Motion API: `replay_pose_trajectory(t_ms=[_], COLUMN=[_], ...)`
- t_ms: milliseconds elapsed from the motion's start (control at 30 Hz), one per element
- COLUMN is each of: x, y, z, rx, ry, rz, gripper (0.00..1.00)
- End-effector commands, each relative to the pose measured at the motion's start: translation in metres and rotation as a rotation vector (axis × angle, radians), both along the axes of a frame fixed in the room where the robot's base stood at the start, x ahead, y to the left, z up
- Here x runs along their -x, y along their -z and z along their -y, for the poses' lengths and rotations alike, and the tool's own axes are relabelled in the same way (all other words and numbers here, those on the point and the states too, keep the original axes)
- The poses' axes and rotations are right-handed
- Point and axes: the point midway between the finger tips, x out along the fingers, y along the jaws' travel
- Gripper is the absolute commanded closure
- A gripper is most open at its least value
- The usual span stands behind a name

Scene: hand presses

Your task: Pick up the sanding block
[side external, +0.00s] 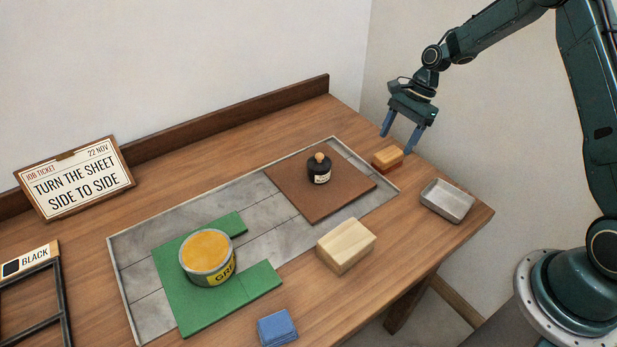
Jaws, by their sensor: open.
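The sanding block (387,157) appears to be the small tan block with a darker reddish-brown lower layer. It lies on the wooden bench near the far right edge, beside the corner of the grey inset. My gripper (399,142) is open and empty, with its two blue fingers pointing down. In the picture the fingertips are just above and around the block's upper side. A single view does not show whether they touch it or how high they are.
A metal tray (447,200) stands right of the block. A black bottle (319,169) stands on a brown board (321,207).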

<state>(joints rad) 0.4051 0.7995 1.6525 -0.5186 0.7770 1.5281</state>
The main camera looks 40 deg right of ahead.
Motion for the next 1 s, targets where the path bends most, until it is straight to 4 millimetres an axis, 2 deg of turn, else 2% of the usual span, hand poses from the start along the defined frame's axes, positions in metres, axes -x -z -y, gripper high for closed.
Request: replay_pose_trajectory(t_ms=[367,800,1000], x=[0.000,0.002,0.001], y=[0.008,0.048,0.052], z=[-0.004,-0.021,-0.022], rx=[0.000,0.000,0.001], ry=[-0.001,-0.002,0.000], rz=[-0.002,-0.002,0.000], gripper=[0.34,0.34,0.34])
